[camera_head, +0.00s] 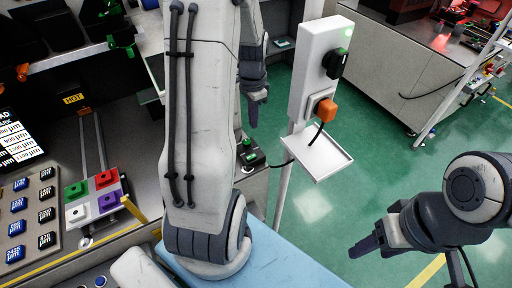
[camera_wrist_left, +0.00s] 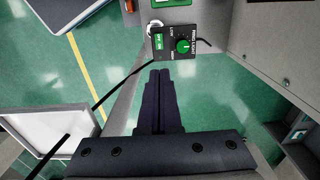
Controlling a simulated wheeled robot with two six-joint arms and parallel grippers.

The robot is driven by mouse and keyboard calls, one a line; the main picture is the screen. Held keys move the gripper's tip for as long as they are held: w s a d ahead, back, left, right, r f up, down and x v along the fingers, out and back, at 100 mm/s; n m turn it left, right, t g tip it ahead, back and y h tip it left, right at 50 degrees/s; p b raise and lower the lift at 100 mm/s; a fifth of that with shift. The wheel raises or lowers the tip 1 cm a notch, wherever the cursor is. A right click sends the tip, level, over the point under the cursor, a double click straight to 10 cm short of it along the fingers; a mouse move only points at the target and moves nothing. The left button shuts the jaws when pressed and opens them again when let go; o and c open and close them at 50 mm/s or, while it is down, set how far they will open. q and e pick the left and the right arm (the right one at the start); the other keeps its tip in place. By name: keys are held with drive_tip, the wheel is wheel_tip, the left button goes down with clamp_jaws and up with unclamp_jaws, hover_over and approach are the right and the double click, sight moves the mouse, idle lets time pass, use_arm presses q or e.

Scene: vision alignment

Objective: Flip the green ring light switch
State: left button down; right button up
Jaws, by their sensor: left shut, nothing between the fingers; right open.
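The ring light control (camera_wrist_left: 174,42) is a small black box with a round green knob (camera_wrist_left: 183,46) and a small green switch (camera_wrist_left: 159,42) at its left, seen at the top of the left wrist view. In the head view the box (camera_head: 251,158) sits on a grey ledge right of my left arm. My left gripper (camera_head: 256,104) is shut and empty, above the box in the head view. In the left wrist view its fingertips (camera_wrist_left: 160,71) point at the box, with its lower edge just beyond them; I cannot tell the gap. My right gripper (camera_head: 372,246) is open and empty at lower right.
A black cable runs near the control box. Green floor is free farther right.

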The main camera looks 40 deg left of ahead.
sight(254, 155)
use_arm(q)
drive_tip(key=shift+f, duration=0.1)
wheel_tip(254, 155, down, 14)
drive_tip(key=shift+r, duration=0.1)
idle(0.5)
drive_tip(key=shift+d+f, duration=0.1)
drive_tip(key=shift+f, duration=0.1)
idle(0.4)
drive_tip(key=shift+s+a+r, duration=0.15)
drive_tip(key=shift+s+a, duration=0.2)
drive_tip(key=shift+s, duration=0.4)
